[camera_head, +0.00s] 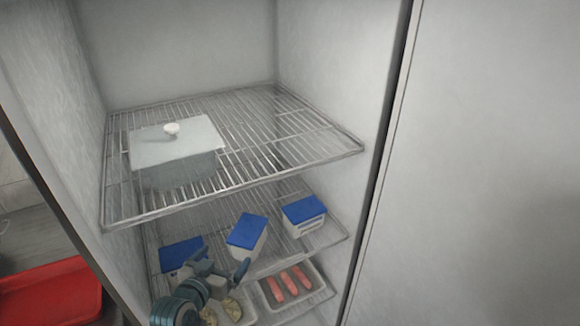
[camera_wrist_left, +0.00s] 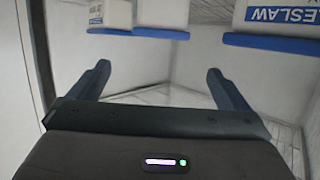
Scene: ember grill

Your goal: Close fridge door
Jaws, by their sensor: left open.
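The fridge stands open, with its wire shelves (camera_head: 290,130) and pale inner walls showing. A large flat pale panel (camera_head: 490,170) fills the right of the head view, beyond a dark vertical seam; it looks like the fridge door, swung open, but its outer edge and handle are out of view. My left gripper (camera_head: 221,264) is at the lower shelves, in front of the blue-lidded tubs. In the left wrist view its fingers (camera_wrist_left: 160,88) are spread, with nothing between them. My right gripper is in neither view.
A lidded pale box (camera_head: 178,143) sits on the top shelf. Blue-lidded tubs (camera_head: 304,209) stand on the shelf below, and a tray with pink pieces (camera_head: 290,286) is lower. A red tray (camera_head: 50,292) lies outside at the left.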

